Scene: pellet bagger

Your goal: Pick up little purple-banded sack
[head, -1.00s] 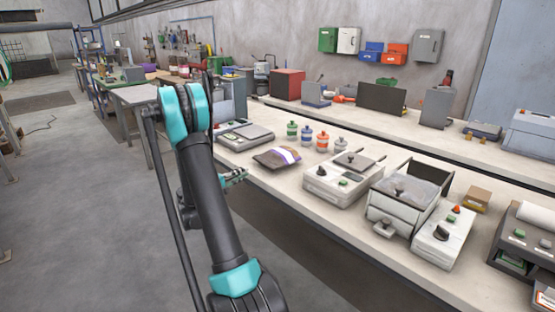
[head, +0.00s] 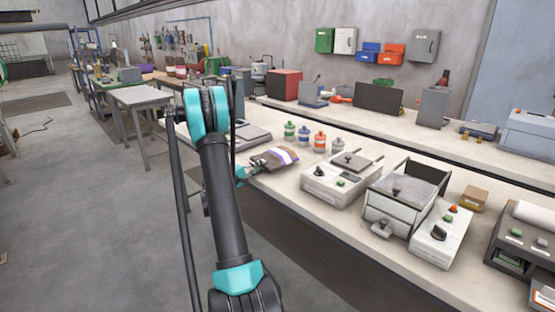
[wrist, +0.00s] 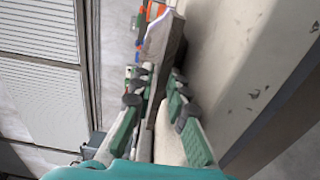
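The little purple-banded sack (head: 274,158) lies on the near bench, brown with a white and purple band. My gripper (head: 245,174) is at the sack's left end, at the bench's front edge, partly hidden behind my arm. In the wrist view the sack (wrist: 160,45) shows nearly edge-on, just past and between the fingertips. My gripper (wrist: 159,80) looks open there, with a finger on each side of the sack's near end. Whether either finger touches it is not clear.
Small bottles with green, orange and blue bands (head: 304,134) stand behind the sack. A white scale-like device (head: 326,183) stands to its right. A grey flat device (head: 248,134) lies to its left.

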